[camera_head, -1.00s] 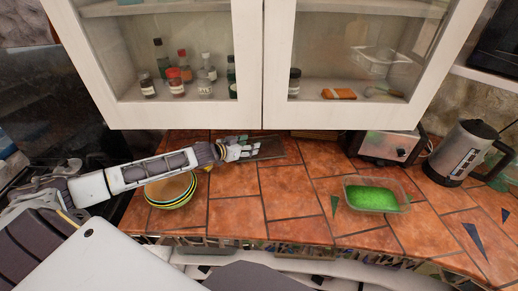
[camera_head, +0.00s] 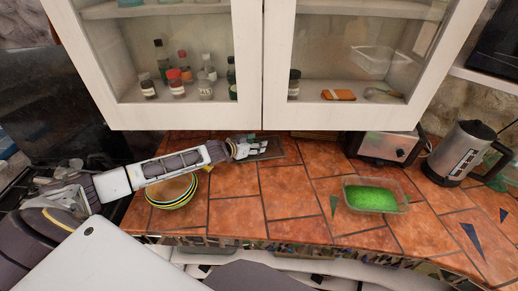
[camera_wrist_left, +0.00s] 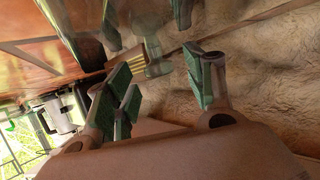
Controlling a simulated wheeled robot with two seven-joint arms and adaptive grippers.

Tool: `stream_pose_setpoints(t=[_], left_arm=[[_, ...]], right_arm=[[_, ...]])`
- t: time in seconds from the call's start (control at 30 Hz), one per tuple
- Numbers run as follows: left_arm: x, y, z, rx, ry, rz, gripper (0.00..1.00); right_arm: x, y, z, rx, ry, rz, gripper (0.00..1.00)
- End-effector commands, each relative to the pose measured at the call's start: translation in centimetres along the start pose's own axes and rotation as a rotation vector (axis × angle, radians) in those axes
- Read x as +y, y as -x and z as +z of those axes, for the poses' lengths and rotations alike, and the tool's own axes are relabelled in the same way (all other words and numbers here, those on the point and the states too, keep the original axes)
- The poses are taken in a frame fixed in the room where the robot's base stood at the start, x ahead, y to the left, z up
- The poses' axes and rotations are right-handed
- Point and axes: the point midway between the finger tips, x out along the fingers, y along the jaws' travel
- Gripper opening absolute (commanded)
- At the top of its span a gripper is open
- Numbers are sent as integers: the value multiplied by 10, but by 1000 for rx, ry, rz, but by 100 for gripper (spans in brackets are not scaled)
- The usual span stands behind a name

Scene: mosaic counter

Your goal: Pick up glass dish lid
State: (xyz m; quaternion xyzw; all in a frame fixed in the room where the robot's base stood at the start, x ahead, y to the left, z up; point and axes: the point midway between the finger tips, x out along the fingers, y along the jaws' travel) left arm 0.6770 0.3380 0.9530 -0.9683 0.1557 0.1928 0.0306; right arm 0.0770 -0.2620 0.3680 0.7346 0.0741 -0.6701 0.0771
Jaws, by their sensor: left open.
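A flat, dark, see-through pane, which looks like the glass dish lid (camera_head: 271,151), lies on the tiled counter at the back, below the cabinet. My left gripper (camera_head: 258,147) is over its left part and hides some of it. In the left wrist view my left gripper (camera_wrist_left: 165,88) is open, its green-padded fingers spread apart. Faint greenish shapes show beyond the fingers; I cannot tell whether the lid is between them or touches them. A clear glass dish (camera_head: 404,208) with green contents stands on the counter to the right. My right gripper is not in view.
Stacked bowls (camera_head: 171,204) stand below my left forearm. A toaster (camera_head: 386,148) and a kettle (camera_head: 463,152) stand at the back right. The white cabinet (camera_head: 190,117) hangs low over the counter's back. The middle of the counter (camera_head: 288,190) is clear.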

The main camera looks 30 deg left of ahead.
Motion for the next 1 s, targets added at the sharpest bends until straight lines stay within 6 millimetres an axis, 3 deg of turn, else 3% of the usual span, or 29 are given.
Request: stream_pose_setpoints(t=[0.5,0.93,1.0], left_arm=[[0,-1,0,-1,-1,0,54],[0,-1,0,0,-1,0,0],[0,-1,-1,2,-1,0,0]], right_arm=[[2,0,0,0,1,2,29],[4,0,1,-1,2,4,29],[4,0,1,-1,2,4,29]])
